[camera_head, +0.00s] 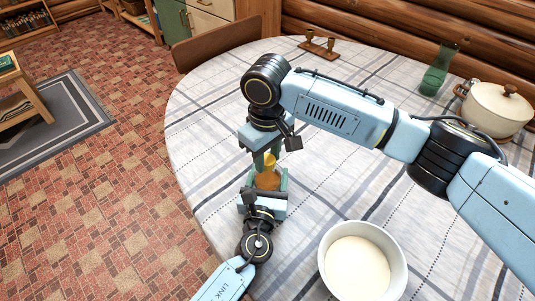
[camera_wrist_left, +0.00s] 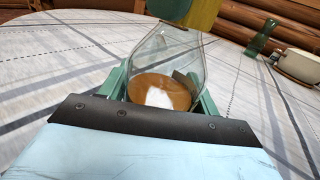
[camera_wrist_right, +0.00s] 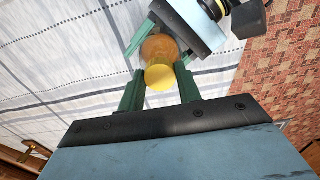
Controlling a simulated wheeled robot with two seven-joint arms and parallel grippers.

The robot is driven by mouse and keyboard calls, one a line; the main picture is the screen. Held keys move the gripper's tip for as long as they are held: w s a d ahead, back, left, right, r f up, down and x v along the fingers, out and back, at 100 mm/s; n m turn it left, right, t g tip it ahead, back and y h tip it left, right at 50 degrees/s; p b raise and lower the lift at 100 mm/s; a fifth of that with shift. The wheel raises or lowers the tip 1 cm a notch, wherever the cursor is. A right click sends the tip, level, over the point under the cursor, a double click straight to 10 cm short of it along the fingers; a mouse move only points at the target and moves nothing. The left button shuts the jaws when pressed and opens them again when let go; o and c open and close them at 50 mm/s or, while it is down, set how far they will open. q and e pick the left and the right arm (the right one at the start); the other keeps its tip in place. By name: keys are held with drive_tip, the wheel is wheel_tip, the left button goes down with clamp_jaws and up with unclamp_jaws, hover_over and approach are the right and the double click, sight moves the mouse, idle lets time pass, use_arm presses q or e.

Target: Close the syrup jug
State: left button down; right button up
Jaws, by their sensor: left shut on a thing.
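The syrup jug (camera_head: 268,181) is a clear vessel with amber-brown syrup low inside. My left gripper (camera_wrist_left: 160,88) is shut on its body, with a green finger on each side. The yellow lid (camera_head: 270,160) shows at the top of the jug, and in the right wrist view it appears as a round yellow disc (camera_wrist_right: 159,77). My right gripper (camera_wrist_right: 160,85) is above the jug, its green fingers apart with the lid between them. Whether they press on the lid is unclear. The lid's seat on the rim is partly hidden.
A white bowl (camera_head: 325,265) with pale contents stands at the near right of the checked tablecloth (camera_head: 215,130). A lidded pot (camera_head: 497,108), a green glass vessel (camera_head: 436,75) and a wooden candle holder (camera_head: 318,48) stand farther back. The cloth left of the jug is clear.

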drive_tip(key=shift+c, duration=0.8)
drive_tip(key=o, duration=1.1)
drive_tip(key=shift+o, duration=0.2)
drive_tip(key=shift+r, duration=0.1)
wheel_tip(320, 180, up, 12)
use_arm(q)
drive_tip(key=shift+c, duration=1.4)
unclamp_jaws()
